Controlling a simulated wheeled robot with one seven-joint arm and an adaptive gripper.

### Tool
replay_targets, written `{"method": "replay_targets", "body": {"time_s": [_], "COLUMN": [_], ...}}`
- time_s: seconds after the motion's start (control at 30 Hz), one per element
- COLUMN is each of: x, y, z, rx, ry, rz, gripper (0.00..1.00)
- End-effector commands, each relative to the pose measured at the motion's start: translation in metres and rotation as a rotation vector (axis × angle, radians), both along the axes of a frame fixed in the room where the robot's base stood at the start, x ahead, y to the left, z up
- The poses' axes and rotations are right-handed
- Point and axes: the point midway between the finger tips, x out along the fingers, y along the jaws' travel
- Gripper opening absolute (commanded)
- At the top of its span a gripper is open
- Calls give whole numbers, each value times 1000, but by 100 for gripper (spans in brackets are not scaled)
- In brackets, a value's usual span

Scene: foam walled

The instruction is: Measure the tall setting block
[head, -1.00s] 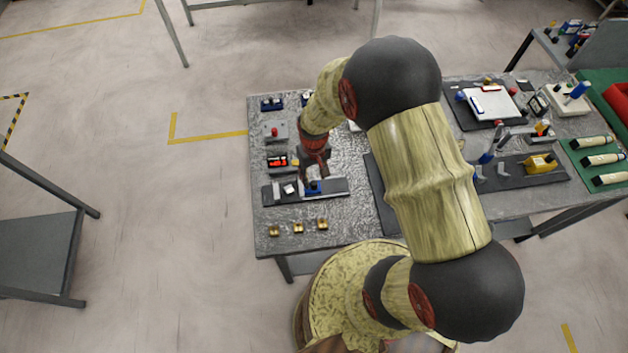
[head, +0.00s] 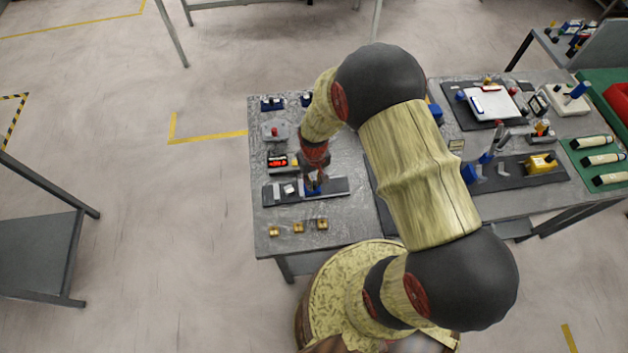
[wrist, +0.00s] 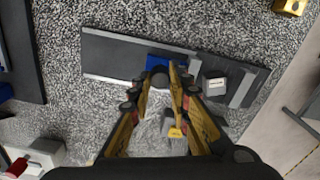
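The dark measuring bench (head: 336,187) lies near the left front of the table; it also crosses the wrist view (wrist: 112,58). A small pale block with a dark mark (wrist: 215,87), seemingly the setting block, sits on it, also seen in the head view (head: 289,189). It stands between a grey upright stop (wrist: 243,90) and the blue slider (wrist: 157,62). A gap shows between slider and block. My gripper (wrist: 162,75) points down at the slider (head: 313,188), its fingers drawn in around a dark round knob. The fingertips partly hide the knob.
A small box with a red lit readout (head: 277,161) stands behind the bench; its digits are unreadable. Several brass pieces (head: 298,227) line the front edge. A grey box with a red button (head: 274,130) is farther back. Floor lies open to the left.

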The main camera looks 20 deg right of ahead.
Motion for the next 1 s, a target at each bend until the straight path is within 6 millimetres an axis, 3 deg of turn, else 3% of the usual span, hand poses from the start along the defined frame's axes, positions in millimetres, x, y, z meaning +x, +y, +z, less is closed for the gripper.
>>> {"method": "replay_targets", "body": {"time_s": [0.27, 0.43, 0.7, 0.97, 1.0], "x": [0, 2, 11, 12, 12], "y": [0, 6, 39, 40, 40], "z": [0, 0, 0, 1, 1], "rx": [0, 0, -1, -1, -1], "ry": [0, 0, 0, -1, -1], "rz": [0, 2, 2, -1, -1], "gripper": [0, 0, 0, 0, 20]}}
